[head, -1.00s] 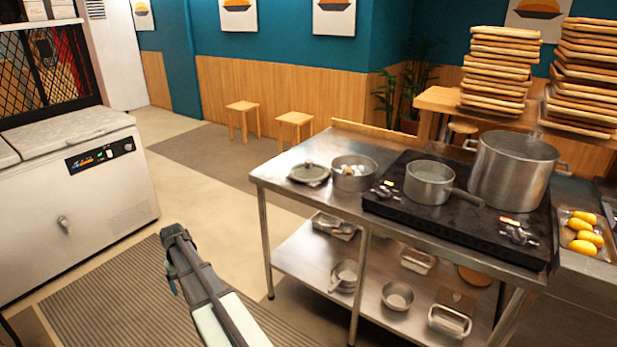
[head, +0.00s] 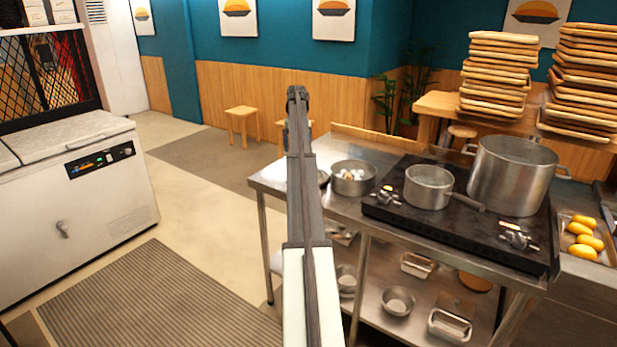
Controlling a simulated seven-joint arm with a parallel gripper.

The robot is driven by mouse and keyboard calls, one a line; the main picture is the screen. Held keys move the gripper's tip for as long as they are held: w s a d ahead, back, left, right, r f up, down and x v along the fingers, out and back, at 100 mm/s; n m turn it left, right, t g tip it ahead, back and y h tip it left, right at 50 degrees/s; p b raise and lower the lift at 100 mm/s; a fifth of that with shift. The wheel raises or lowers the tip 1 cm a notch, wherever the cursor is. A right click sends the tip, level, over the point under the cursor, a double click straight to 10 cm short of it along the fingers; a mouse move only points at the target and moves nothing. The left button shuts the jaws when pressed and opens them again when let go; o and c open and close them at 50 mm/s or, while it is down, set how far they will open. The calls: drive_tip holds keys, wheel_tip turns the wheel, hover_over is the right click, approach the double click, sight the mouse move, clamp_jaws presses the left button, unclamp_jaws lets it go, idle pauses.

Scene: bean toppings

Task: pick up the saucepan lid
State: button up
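The saucepan lid (head: 323,179) lies on the left end of the steel table (head: 268,181). Only a sliver of it shows, because my arm crosses in front of it. The saucepan (head: 428,188) stands on the black stove with its handle toward the right. My gripper (head: 297,93) is at the top of the raised arm, above the lid in the picture. Its fingers are small and seen from behind, so I cannot tell whether they are open or shut, or how far they are from the lid.
A metal pot (head: 353,179) with pale pieces inside stands just right of the lid. A large stockpot (head: 513,175) stands on the black stove (head: 395,215). Bowls and trays sit on the lower shelf (head: 375,318).

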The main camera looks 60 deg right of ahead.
drive_tip(key=s+d+r, duration=0.2)
drive_tip(key=d+r, duration=0.1)
drive_tip(key=d, duration=0.1)
drive_tip(key=f, duration=0.8)
drive_tip(key=shift+s+a+f, duration=0.1)
drive_tip(key=shift+s+f, duration=0.15)
drive_tip(key=shift+f, duration=0.1)
drive_tip(key=shift+s+f, duration=0.15)
drive_tip(key=shift+f, duration=1.15)
drive_tip(key=shift+s+f, duration=0.1)
drive_tip(key=shift+f, duration=1.2)
drive_tip(key=shift+c, duration=0.4)
drive_tip(key=shift+a, duration=0.1)
clamp_jaws()
